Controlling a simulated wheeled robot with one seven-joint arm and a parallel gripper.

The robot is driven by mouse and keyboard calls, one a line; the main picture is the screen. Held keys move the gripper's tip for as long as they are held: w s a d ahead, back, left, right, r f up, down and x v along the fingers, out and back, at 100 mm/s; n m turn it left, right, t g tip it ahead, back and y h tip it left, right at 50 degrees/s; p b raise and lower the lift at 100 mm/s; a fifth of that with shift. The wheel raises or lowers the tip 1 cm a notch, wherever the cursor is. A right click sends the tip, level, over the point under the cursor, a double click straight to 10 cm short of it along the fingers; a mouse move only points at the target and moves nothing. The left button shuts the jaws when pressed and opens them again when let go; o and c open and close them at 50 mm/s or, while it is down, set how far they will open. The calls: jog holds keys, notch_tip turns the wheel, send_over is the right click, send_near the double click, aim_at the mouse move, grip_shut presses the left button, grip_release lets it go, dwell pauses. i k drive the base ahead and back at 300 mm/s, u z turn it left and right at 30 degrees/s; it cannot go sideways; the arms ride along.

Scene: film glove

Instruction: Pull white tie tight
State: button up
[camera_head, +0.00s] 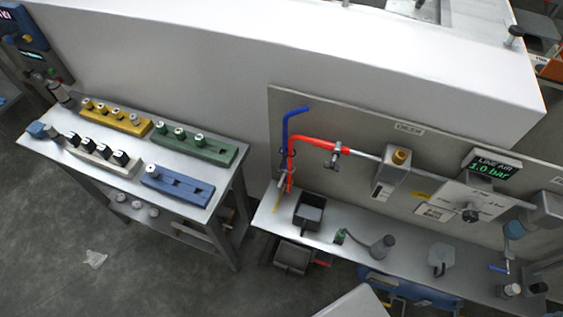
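I cannot make out a white tie for certain in the head view; it may be too small or hidden. A red hose (291,158) hangs bent from the wall panel at the middle, with a blue hose (285,128) rising beside it. Small dark and light bands or clips sit around the hoses near the panel's left edge, too small to tell apart. My gripper is not in view.
A grey bench (345,233) below the panel holds a black bin (309,211) and several small items. A table (75,147) at left carries yellow, green, white and blue blocks with knobs.

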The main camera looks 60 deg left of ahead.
aim_at(279, 185)
jog(key=k, duration=0.15)
jog(key=z, duration=1.6)
jog(key=i, duration=0.65)
jog(key=u, duration=4.25)
jog(key=i, duration=0.5)
